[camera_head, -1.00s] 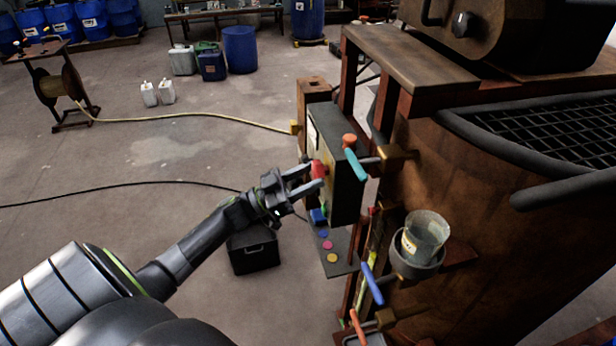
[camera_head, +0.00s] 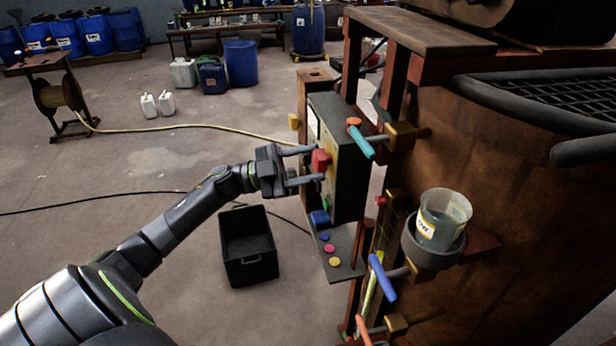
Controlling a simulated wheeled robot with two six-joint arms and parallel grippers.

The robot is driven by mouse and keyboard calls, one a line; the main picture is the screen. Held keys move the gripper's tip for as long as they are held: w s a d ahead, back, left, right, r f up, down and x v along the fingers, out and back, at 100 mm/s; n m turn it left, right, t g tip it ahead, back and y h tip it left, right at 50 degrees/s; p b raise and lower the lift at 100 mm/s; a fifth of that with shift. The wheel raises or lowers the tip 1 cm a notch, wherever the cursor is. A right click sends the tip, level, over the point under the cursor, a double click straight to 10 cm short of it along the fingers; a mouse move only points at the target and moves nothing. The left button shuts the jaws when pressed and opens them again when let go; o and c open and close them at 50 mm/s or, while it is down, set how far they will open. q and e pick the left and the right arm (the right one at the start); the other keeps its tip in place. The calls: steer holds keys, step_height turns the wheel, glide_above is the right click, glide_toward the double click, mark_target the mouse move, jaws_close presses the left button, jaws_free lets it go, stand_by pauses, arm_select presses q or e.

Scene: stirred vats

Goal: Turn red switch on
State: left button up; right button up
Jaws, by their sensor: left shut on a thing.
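The red switch (camera_head: 320,161) sits on the left-facing panel of a dark control box (camera_head: 347,170) mounted on the vat's frame. My left gripper (camera_head: 317,164) reaches in from the left, with one finger above and one below the red switch, and is shut on it. The fingers partly frame the switch, and its exact on or off position cannot be read. A green part (camera_head: 326,204) and a blue switch (camera_head: 319,218) lie just below on the same panel. My right gripper is not in view.
Valves with a teal handle (camera_head: 361,142) and a blue handle (camera_head: 382,277) stick out right of the box. A glass beaker (camera_head: 443,220) stands in a holder at the vat. A black crate (camera_head: 248,262) lies on the floor below my left arm. The floor at left is mostly open.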

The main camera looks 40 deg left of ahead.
arm_select(q)
steer(key=m+g+b, duration=0.1)
steer(key=m+b, duration=0.1)
steer(key=m+g+b, duration=0.1)
steer(key=m+b, duration=0.1)
steer(key=m, duration=0.1)
steer(key=shift+w+a+m, duration=0.1)
steer(key=shift+a+m, duration=0.05)
steer(key=shift+m, duration=0.15)
steer(key=m+g+y+b, duration=0.1)
steer(key=m+b, duration=0.1)
steer(key=m, duration=0.1)
steer(key=shift+r+b, duration=0.15)
steer(key=shift+b, duration=0.2)
steer(key=shift+r+m+g+y+b, duration=0.2)
steer(key=shift+m+g+y+b, duration=0.35)
steer(key=shift+m, duration=0.65)
steer(key=o, duration=1)
steer(key=shift+r, duration=0.1)
